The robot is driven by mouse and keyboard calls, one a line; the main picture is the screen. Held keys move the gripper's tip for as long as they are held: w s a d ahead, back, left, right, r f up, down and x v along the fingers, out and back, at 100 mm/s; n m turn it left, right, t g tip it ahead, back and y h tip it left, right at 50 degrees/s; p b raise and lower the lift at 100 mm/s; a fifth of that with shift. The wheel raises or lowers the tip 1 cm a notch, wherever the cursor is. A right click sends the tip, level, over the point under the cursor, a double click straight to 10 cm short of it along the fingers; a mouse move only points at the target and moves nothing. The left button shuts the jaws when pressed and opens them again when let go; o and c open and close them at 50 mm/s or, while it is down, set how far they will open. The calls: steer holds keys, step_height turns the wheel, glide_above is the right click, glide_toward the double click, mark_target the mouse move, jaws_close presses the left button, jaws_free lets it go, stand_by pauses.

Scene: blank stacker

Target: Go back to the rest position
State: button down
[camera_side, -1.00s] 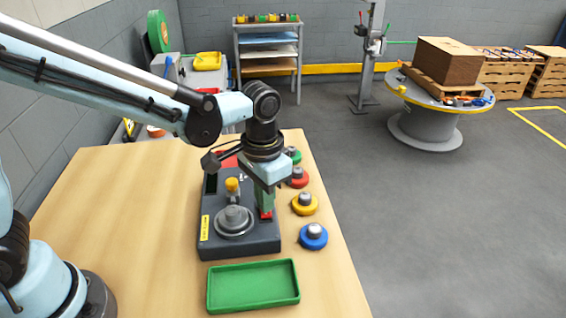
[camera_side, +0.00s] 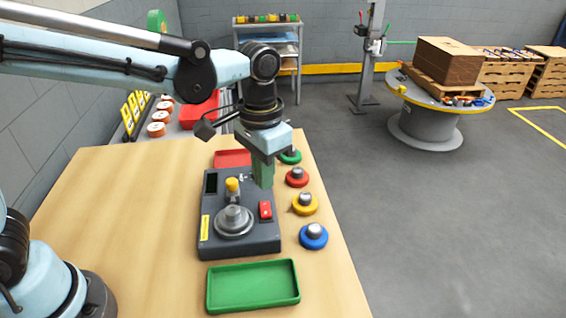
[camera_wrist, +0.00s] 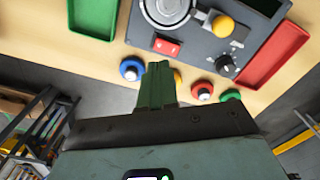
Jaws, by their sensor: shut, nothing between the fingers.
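My gripper (camera_side: 264,176) is shut and empty, with green fingers pointing down. In the side view it hangs above the right edge of the dark grey machine (camera_side: 212,240), apart from it. The red rocker switch (camera_side: 265,209) on the machine is in plain view just below the fingertips. The machine also bears a round metal disc (camera_side: 234,222) and a yellow knob (camera_side: 232,185). In the wrist view the shut fingers (camera_wrist: 157,68) show at the middle, and the red switch (camera_wrist: 166,46) lies beyond their tips.
Blue (camera_side: 314,237), yellow (camera_side: 305,204), red (camera_side: 297,177) and green (camera_side: 291,157) round blanks with metal knobs line the table's right side. A green tray (camera_side: 253,287) lies in front of the machine, a red tray (camera_side: 232,159) behind it. The table's left half is clear.

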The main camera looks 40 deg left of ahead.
steer(key=s+a+n+t, duration=0.1)
steer(key=s+a+t, duration=0.2)
steer(key=a, duration=0.3)
steer(key=s+a+r+n+t, duration=0.1)
steer(key=s+a+n+t, duration=0.1)
steer(key=s+a+t, duration=0.2)
steer(key=a, duration=0.3)
steer(key=shift+a, duration=0.15)
steer(key=shift+w+r, duration=0.15)
steer(key=w+d+r+m+g, duration=0.6)
steer(key=w+d+m+g, duration=0.1)
steer(key=d, duration=0.4)
steer(key=shift+w+d+m, duration=0.3)
steer(key=shift+w+m, duration=0.3)
steer(key=shift+m, duration=0.4)
steer(key=shift+f, duration=0.1)
